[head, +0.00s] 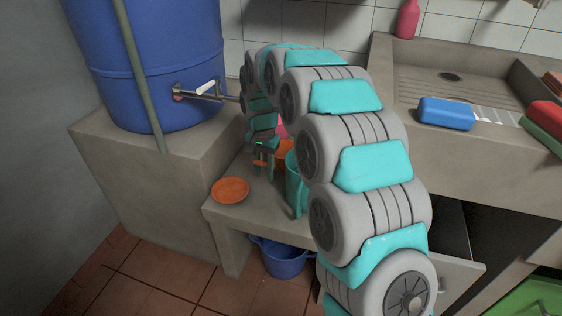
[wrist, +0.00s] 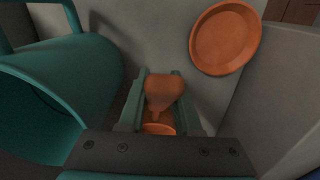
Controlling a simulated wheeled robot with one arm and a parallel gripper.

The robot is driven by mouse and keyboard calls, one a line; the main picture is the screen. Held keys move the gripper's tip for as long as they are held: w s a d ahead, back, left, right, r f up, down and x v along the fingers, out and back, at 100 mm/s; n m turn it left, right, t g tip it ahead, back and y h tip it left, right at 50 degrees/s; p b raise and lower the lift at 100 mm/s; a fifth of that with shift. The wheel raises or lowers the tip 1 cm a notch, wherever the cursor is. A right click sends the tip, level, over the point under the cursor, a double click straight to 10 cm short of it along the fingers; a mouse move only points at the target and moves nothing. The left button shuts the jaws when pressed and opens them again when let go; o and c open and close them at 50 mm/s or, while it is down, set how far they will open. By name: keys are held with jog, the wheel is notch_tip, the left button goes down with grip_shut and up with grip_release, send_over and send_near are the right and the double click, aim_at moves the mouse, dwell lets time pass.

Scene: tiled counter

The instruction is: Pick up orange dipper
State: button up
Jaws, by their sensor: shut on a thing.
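The orange dipper (wrist: 164,92) shows in the wrist view between the two fingers of my gripper (wrist: 161,84), which is shut on it. Its narrow part runs down toward a rounded orange rim near my palm. In the head view my gripper (head: 262,163) is low over the concrete bench, with a bit of orange between its fingers. A larger orange part (head: 284,151) shows just right of it, partly hidden by my arm. I cannot tell whether the dipper touches the bench.
An orange dish (head: 230,189) lies on the bench (head: 262,209) near its left edge; it also shows in the wrist view (wrist: 226,38). A teal container (head: 295,186) stands close right of my gripper. A blue barrel (head: 150,60) with a tap is left. A blue bucket (head: 284,262) is below.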

grip_shut()
dwell(0.8)
